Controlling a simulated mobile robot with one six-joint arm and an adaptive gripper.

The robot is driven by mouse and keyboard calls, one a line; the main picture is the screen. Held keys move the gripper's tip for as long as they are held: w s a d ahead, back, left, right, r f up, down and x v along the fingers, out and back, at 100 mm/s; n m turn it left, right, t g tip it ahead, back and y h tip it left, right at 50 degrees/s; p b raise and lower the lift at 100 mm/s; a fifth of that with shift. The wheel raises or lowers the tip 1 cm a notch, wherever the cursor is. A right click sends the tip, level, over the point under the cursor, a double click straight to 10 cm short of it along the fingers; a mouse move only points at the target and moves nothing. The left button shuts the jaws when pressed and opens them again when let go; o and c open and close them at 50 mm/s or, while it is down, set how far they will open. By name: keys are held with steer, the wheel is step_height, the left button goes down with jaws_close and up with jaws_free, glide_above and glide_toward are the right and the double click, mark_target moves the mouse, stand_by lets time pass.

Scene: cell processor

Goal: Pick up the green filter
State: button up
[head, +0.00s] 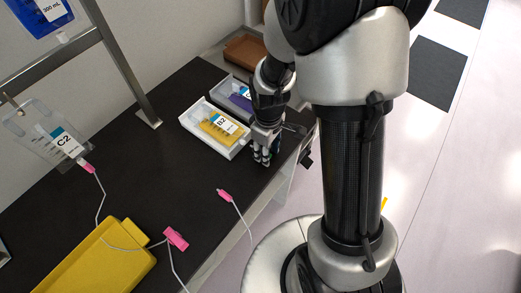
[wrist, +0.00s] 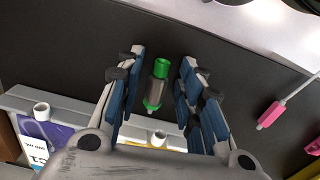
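The green filter (wrist: 158,85) has a grey middle and bright green ends. In the wrist view it lies on the dark table top (wrist: 90,60), between the two open fingers of my gripper (wrist: 158,90). Dark space shows on both sides of it, so the fingers appear apart from it. In the head view my gripper (head: 264,152) points down over the table near its right edge, beside the white trays. The filter is mostly hidden there.
A white tray with a yellow pack (head: 222,127) stands just left of my gripper, with a purple pack (head: 240,102) in the tray behind. Pink-clamped tubing (head: 225,195) lies in front. A yellow tray (head: 110,262) is at front left. The table's middle is clear.

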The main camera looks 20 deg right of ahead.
steer(key=c, duration=0.7)
steer(key=shift+o, duration=0.3)
